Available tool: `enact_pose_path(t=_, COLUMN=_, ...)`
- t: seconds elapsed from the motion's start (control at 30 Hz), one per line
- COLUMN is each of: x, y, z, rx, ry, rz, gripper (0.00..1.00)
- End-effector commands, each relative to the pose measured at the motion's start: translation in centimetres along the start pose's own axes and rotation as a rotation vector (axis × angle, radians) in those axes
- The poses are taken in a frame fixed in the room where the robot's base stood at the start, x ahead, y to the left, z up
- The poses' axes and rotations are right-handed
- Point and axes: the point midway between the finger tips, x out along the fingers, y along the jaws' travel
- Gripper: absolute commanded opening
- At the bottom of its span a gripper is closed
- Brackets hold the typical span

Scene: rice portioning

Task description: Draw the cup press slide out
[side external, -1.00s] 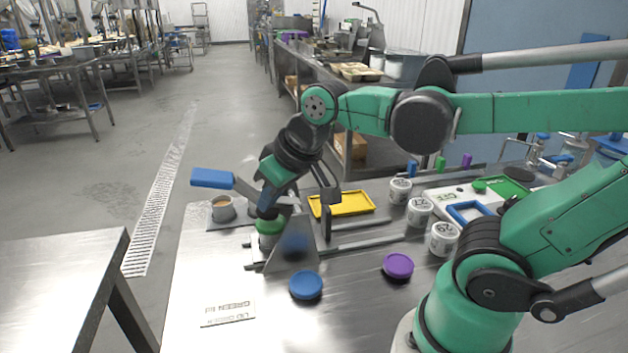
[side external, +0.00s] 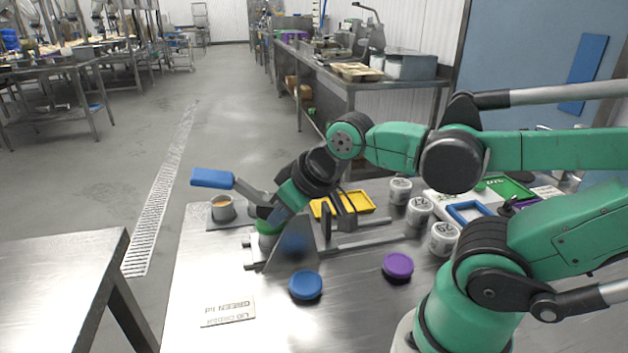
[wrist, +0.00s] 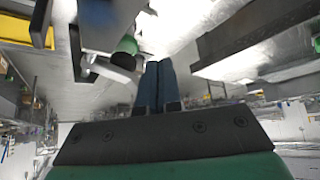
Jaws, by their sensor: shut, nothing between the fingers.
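The cup press (side external: 306,258) is a grey metal frame on the table with rails running to the right (side external: 375,240). Its lever ends in a blue handle (side external: 212,178), raised at the left. A green-lidded cup (side external: 267,228) stands in the press at its left end; the green lid also shows in the wrist view (wrist: 128,44). My gripper (side external: 277,217) is shut and empty, tilted down right beside the cup and lever. In the wrist view its blue fingers (wrist: 157,85) lie together. I cannot tell whether they touch the press. My gripper hides part of the slide.
A blue lid (side external: 306,285) and a purple lid (side external: 398,266) lie in front of the press. An open filled cup (side external: 222,208) stands behind left. A yellow tray (side external: 345,204) is behind, several white cups (side external: 420,211) at right. A label card (side external: 228,311) lies at front left.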

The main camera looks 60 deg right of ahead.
Motion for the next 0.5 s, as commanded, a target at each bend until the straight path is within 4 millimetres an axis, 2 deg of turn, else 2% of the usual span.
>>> enact_pose_path(t=0.17, x=0.0, y=0.0, z=0.0, rx=0.000, ry=0.000, rz=0.000, gripper=0.00)
enact_pose_path(t=0.33, x=-0.3, y=0.0, z=-0.3, rx=0.000, ry=0.000, rz=0.000, gripper=0.45)
enact_pose_path(t=0.5, x=-2.2, y=0.0, z=-1.6, rx=0.000, ry=0.000, rz=0.000, gripper=0.47)
